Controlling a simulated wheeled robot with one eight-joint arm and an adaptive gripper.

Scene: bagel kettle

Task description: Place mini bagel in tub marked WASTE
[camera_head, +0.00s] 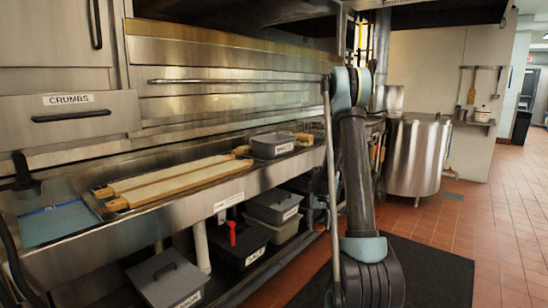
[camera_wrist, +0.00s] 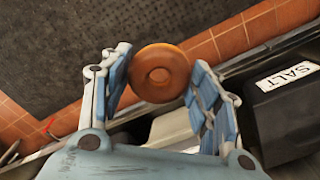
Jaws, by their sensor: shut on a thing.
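The mini bagel (camera_wrist: 159,73), round and brown with a dimpled middle, is between the two blue-padded fingers of my gripper (camera_wrist: 160,78) in the wrist view. My gripper is shut on it and holds it up over the floor side of the bench. In the head view my arm hides or leaves out the gripper and bagel. A grey lidded tub (camera_head: 272,146) stands on the steel counter, left of my arm; its small label appears to read WASTE.
A black SALT tub (camera_head: 244,243) is on the lower shelf and also shows in the wrist view (camera_wrist: 287,118). Other lidded tubs (camera_head: 272,205) stand beside it. Long boards (camera_head: 170,181) lie on the counter. A steel kettle (camera_head: 418,155) stands at right. A dark mat (camera_head: 420,272) covers the floor.

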